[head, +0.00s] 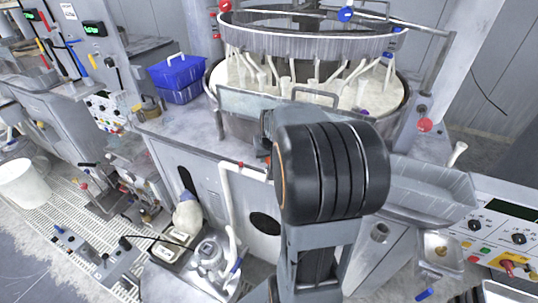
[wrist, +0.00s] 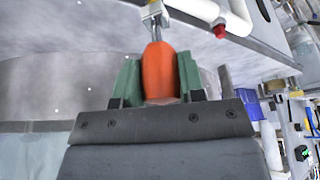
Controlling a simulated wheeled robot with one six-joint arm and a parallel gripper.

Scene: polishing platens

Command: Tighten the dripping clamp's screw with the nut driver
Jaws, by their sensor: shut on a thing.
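In the wrist view my gripper (wrist: 160,80) is shut on the orange handle (wrist: 160,70) of the nut driver, between its green finger pads. The driver's metal shaft end (wrist: 153,14) runs up to the top edge of the picture, where its tip is not clear. A white hose (wrist: 195,8) with a red piece (wrist: 220,31) lies just right of the shaft. In the head view my black arm joint hides the gripper and driver. A white hose (head: 227,190) runs down the cabinet front left of my arm. I cannot make out the clamp's screw or any drip.
The round polishing machine (head: 300,85) with many white tubes stands behind my arm. A blue bin (head: 177,75) sits on the bench to its left. A grey tray (head: 425,190) and control panel (head: 500,235) are at right. A white bucket (head: 22,185) stands at far left.

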